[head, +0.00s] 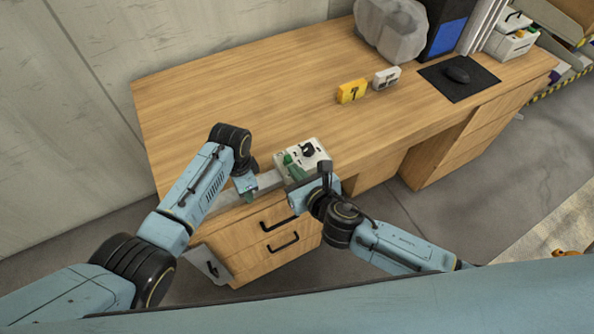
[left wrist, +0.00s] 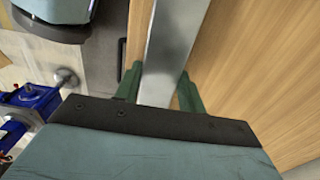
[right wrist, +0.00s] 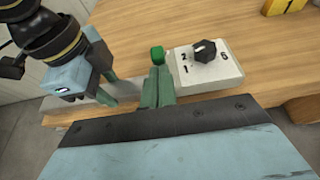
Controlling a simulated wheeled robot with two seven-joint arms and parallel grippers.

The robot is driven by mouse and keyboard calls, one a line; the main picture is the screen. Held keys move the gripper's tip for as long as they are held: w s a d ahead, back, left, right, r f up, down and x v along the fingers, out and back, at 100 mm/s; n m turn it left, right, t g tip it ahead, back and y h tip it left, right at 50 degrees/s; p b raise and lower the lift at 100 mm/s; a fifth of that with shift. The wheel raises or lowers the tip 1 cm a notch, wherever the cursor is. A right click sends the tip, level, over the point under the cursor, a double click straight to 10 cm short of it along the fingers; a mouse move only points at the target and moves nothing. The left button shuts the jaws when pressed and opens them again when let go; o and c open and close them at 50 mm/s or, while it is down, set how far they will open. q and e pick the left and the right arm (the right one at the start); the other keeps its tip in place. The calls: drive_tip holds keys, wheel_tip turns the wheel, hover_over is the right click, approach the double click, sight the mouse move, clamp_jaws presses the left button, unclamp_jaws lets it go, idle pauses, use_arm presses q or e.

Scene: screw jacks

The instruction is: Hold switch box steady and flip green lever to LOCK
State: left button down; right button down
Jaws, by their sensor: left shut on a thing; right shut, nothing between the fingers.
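The white switch box (head: 316,152) sits at the desk's front edge. In the right wrist view the box (right wrist: 222,78) has a black knob (right wrist: 204,50) and the markings 1, 2 and 6. A bright green lever end (right wrist: 157,54) shows at its left side. A grey metal bar (head: 268,180) runs left from beside the box along the edge. My left gripper (head: 247,190) is shut on this bar, which lies between its green fingers in the left wrist view (left wrist: 160,88). My right gripper (right wrist: 158,78) is shut and empty, its fingertips just short of the lever end; contact is unclear.
A yellow block (head: 352,92) and a small grey-white box (head: 386,78) stand farther back on the wooden desk (head: 220,95). A mouse (head: 457,75) on a black pad and a grey lumpy object (head: 392,30) are at the back right. The desk's middle is clear.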

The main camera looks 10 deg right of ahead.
sight(289, 159)
idle(0.4)
drive_tip(key=w+r+g, duration=0.1)
drive_tip(key=w+r+g+h, duration=0.1)
drive_tip(key=g, duration=0.1)
drive_tip(key=shift+a, duration=0.35)
drive_tip(key=w+g, duration=0.1)
drive_tip(key=w+r+g+h, duration=0.1)
drive_tip(key=g, duration=0.1)
drive_tip(key=shift+a+r+h, duration=0.1)
drive_tip(key=shift+a+h, duration=0.2)
drive_tip(key=shift+a, duration=0.1)
drive_tip(key=shift+s, duration=0.15)
drive_tip(key=shift+r, duration=0.65)
